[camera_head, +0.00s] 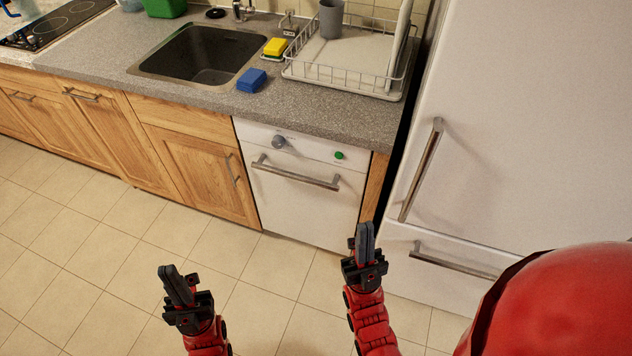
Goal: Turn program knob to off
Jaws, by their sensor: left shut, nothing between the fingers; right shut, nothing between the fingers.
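The program knob (278,142) is a round grey dial on the upper left of the white dishwasher front (300,205). The setting it points to is too small to read. A green button (339,155) sits to the right of it, and a grey bar handle (296,174) runs below. My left gripper (172,277) is shut and empty over the floor, below and left of the dishwasher in the picture. My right gripper (364,237) is shut and empty, in front of the dishwasher's lower right corner. Both are well apart from the knob.
A grey counter (200,97) runs above, with a sink (200,55), a blue sponge (252,80), a yellow sponge (275,46) and a dish rack (345,85). A white fridge (510,120) with bar handles stands at the right. The tiled floor (90,260) is clear.

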